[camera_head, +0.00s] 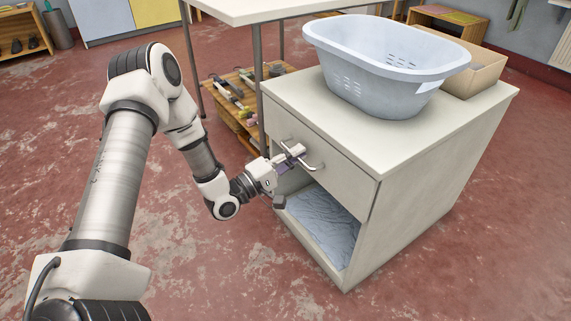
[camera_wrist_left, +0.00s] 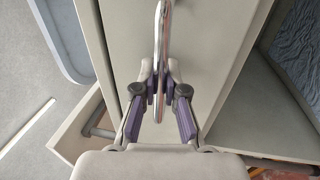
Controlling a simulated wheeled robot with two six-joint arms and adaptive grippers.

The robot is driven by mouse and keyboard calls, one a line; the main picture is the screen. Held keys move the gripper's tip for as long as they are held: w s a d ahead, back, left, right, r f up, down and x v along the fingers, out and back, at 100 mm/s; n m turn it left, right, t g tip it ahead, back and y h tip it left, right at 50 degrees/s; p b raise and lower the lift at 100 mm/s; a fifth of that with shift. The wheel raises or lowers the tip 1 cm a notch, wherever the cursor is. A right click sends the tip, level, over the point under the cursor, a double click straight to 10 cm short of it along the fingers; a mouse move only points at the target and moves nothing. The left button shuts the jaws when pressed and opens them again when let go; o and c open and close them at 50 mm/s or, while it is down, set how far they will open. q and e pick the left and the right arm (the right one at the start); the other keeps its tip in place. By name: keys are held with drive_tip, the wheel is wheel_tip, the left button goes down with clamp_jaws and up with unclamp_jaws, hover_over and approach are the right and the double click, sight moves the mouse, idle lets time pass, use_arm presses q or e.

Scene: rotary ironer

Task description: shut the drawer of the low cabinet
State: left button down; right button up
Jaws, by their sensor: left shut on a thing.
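The low cabinet (camera_head: 420,190) is pale grey and stands right of centre in the head view. Its drawer (camera_head: 345,180) is above an open compartment. My right gripper is not in view.
A pale blue laundry basket (camera_head: 385,65) and a cardboard box (camera_head: 475,72) stand on the cabinet top. Blue cloth (camera_head: 325,225) lies in the open compartment. A white table (camera_head: 250,10) and a wooden rack (camera_head: 232,108) stand behind. The red floor in front is clear.

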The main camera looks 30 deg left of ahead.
use_arm(q)
drive_tip(key=shift+w, duration=0.1)
drive_tip(key=c, duration=1.4)
unclamp_jaws()
drive_tip(key=shift+o, duration=1)
drive_tip(key=shift+w+d, duration=0.1)
drive_tip(key=shift+w, duration=0.05)
drive_tip(key=v, duration=1.2)
drive_tip(key=shift+r, duration=0.1)
